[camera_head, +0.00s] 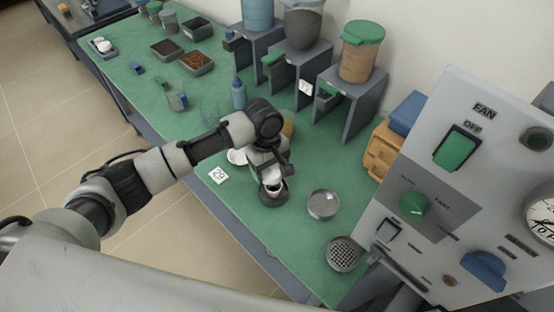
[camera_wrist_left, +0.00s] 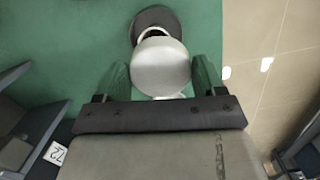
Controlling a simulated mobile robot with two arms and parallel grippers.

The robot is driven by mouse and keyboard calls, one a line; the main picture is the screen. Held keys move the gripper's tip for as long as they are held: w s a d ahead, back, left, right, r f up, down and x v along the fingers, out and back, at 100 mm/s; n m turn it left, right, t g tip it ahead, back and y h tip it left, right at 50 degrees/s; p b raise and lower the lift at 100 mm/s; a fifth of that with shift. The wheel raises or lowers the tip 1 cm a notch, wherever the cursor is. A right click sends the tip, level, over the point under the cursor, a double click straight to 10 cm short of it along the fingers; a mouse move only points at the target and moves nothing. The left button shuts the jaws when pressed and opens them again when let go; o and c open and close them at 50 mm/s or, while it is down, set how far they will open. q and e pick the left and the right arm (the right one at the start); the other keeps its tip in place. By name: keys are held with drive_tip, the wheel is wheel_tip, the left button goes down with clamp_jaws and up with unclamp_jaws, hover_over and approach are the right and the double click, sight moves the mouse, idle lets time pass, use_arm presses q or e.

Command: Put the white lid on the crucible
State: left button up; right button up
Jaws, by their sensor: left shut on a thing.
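My left gripper (camera_head: 271,176) is shut on the white lid (camera_head: 274,185), pointing down over the green bench. In the left wrist view the lid (camera_wrist_left: 160,66) is a pale round disc between the two fingers (camera_wrist_left: 160,82). I cannot tell whether lid and crucible touch. My right gripper is not in view.
A round metal dish (camera_head: 323,204) and a perforated round plate (camera_head: 344,254) stand to the right. A control panel (camera_head: 455,190) rises at the right. Hoppers on stands (camera_head: 355,85) line the wall.

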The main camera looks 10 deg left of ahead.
sight(273, 172)
use_arm(q)
drive_tip(key=shift+w+d+f+n, duration=0.2)
drive_tip(key=shift+w+f+n, duration=0.1)
drive_tip(key=shift+n, duration=0.1)
drive_tip(key=shift+w+f, duration=0.15)
drive_tip(key=shift+f, duration=0.25)
drive_tip(key=f+b, duration=0.1)
drive_tip(key=b, duration=0.1)
drive_tip(key=shift+f+b, duration=0.35)
drive_tip(key=f+b, duration=0.1)
drive_tip(key=b, duration=0.1)
drive_tip(key=shift+f+b, duration=0.35)
drive_tip(key=shift+f+p, duration=0.15)
drive_tip(key=shift+p, duration=0.2)
drive_tip(key=shift+f, duration=0.25)
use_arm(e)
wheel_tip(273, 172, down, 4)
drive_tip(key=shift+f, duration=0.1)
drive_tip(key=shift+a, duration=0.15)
